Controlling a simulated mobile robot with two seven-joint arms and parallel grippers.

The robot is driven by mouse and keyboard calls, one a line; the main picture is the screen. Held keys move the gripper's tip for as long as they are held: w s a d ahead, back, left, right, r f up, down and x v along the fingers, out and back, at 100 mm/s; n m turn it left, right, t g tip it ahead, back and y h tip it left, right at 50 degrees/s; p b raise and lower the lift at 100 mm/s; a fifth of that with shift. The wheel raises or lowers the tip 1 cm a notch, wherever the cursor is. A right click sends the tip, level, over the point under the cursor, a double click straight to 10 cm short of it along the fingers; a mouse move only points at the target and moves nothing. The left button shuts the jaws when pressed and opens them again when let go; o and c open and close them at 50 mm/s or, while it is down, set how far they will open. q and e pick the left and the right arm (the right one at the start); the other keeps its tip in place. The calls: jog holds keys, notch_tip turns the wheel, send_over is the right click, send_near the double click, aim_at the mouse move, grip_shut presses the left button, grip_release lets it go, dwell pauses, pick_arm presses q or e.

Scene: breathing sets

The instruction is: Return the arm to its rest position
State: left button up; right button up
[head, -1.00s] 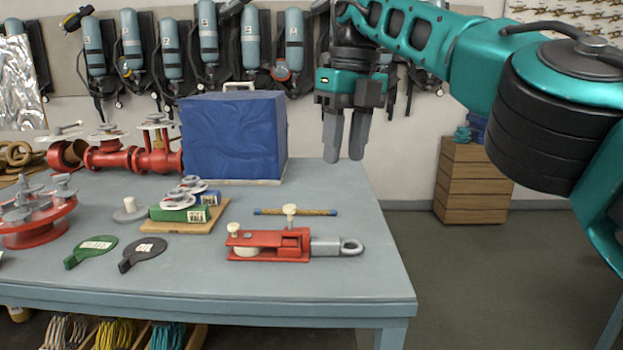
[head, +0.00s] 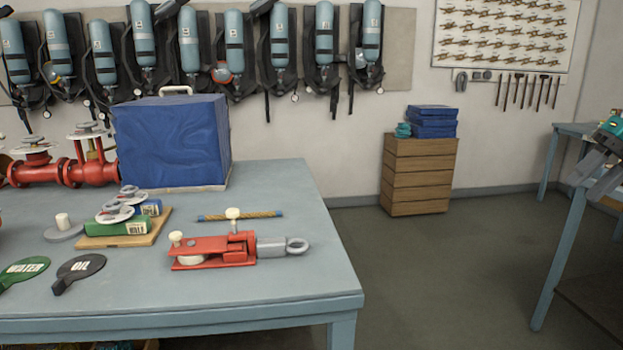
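My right gripper (head: 595,178) shows at the far right edge of the head view, in teal and black with grey fingers pointing down and left. Its fingers are apart with nothing between them. It is in front of a second blue-grey table at the right, well away from the main workbench (head: 290,291). The rest of the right arm is cut off by the picture edge. My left gripper is not in view.
A wooden drawer cabinet (head: 418,176) stands by the wall. The floor between the tables is clear.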

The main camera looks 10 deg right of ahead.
jog(key=w+a+f+n+t+y, duration=0.1)
jog(key=w+a+f, duration=0.3)
jog(key=a+f, duration=0.25)
jog(key=w+a+f+y, duration=0.1)
jog(key=w+a+f, duration=0.4)
jog(key=f, duration=0.3)
jog(key=a+f+m+t+y, duration=0.3)
jog(key=a+f, duration=0.9)
jog(key=s+a+f+m+t+h, duration=0.2)
jog(key=s+a+f+m+t, duration=0.2)
jog(key=s+f+m, duration=0.5)
jog(key=s+d+f+m+g+h, duration=0.1)
jog(key=s+d+f+m+h, duration=0.15)
jog(key=s, duration=0.25)
jog(key=s+d+f+m+h, duration=0.1)
jog(key=s+m+h, duration=0.15)
jog(key=s, duration=0.35)
jog(key=s+d+f+m+g+h, duration=0.1)
jog(key=s+f+m, duration=0.1)
jog(key=s+m, duration=0.25)
jog(key=s+a+f+m+t, duration=0.1)
jog(key=a+m, duration=0.7)
jog(key=a, duration=0.9)
jog(key=shift+s+a+f+p, duration=0.15)
jog(key=shift+s+f+p, duration=0.1)
jog(key=shift+s+p, duration=0.25)
